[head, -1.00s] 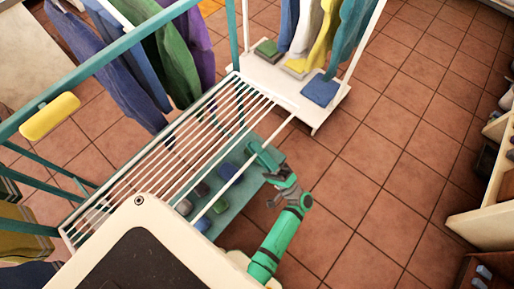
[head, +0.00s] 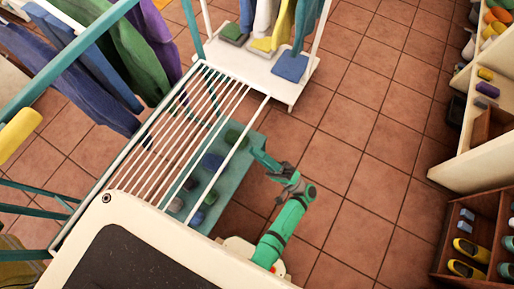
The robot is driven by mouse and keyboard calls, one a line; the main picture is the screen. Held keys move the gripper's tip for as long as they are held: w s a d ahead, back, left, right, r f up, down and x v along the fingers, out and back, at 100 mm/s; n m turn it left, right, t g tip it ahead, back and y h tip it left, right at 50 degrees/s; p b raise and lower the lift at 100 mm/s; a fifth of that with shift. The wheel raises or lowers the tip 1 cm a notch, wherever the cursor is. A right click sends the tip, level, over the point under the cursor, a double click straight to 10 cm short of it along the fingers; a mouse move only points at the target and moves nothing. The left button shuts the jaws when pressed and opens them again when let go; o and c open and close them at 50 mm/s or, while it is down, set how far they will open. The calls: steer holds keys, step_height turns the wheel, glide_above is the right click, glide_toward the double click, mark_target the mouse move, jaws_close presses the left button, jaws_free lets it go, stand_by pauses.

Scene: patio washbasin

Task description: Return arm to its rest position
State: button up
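My green arm (head: 283,232) is folded beside the drying rack, over the tiled floor. My gripper (head: 262,160) is at its far end, close to the right edge of the rack in the picture. Grey joints (head: 290,182) show behind it. The fingers are too small and blurred to tell whether they are open or shut. I see nothing clearly held in it.
A white stand (head: 262,72) with hanging clothes is behind. Wooden shelves (head: 470,160) with shoes line the right. Tiled floor between is clear.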

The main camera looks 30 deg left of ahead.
stand_by(0.3)
steer(key=s+a+f+m+t+h, duration=0.25)
steer(key=s+f+h, duration=0.2)
steer(key=f, duration=0.35)
steer(key=s+a+f+m+t+h, duration=0.2)
steer(key=s+f+m+h, duration=0.1)
steer(key=f+h, duration=0.4)
steer(key=s+d+f+t+h, duration=0.2)
steer(key=s+d+f+h, duration=0.4)
steer(key=s+d+h, duration=0.15)
steer(key=s+d+r+n+t+h, duration=0.25)
steer(key=d+r+h, duration=0.25)
steer(key=d+r, duration=0.55)
step_height(320, 180, up, 19)
steer(key=n+t+h, duration=0.1)
steer(key=n+t, duration=0.2)
steer(key=t, duration=0.2)
steer(key=shift+w+d+f+n, duration=0.2)
steer(key=shift+w+d+n, duration=0.05)
steer(key=shift+d+n, duration=0.1)
